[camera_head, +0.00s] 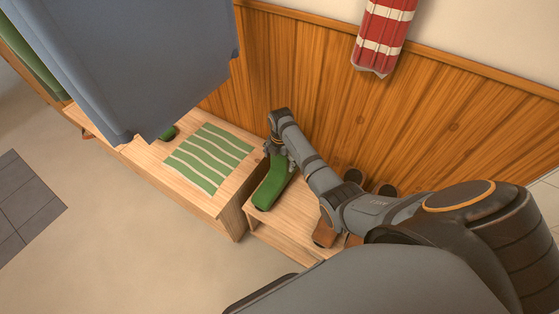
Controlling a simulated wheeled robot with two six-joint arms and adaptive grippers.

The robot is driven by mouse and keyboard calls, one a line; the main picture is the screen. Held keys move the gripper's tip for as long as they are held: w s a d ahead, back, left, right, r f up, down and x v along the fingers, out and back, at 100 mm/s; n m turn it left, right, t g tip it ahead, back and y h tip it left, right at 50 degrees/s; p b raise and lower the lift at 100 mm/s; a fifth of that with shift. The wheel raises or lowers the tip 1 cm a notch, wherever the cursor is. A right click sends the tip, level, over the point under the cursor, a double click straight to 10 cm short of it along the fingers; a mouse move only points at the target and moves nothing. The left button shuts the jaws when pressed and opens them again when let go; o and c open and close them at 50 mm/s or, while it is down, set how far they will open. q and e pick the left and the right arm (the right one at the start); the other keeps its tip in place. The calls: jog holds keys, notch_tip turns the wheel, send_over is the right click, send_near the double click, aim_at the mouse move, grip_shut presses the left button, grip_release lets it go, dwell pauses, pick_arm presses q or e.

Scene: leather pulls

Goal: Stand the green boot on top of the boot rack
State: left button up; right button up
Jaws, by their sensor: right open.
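The green boot (271,188) is on the top of the light wooden boot rack (295,232), with its rounded toe end toward the rack's front edge. Its upper end is partly hidden by my right gripper, and from this steep angle I cannot tell whether it is fully upright. My right gripper (275,152) is open at the boot's upper end, close to it; I cannot tell whether it touches. My left gripper is not in view.
A wooden bench (226,206) with a green-striped mat (208,158) stands left of the rack. A green object (168,132) shows beside a hanging blue cloth (150,60). Brown shoes (324,235) sit right of the boot. Wood panelling (320,90) and a red-striped hanging cloth (384,35) are behind.

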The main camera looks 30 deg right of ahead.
notch_tip(320, 180, up, 12)
jog(key=p, duration=0.2)
jog(key=shift+s+p, duration=0.1)
jog(key=shift+p, duration=0.25)
jog(key=shift+d, duration=0.1)
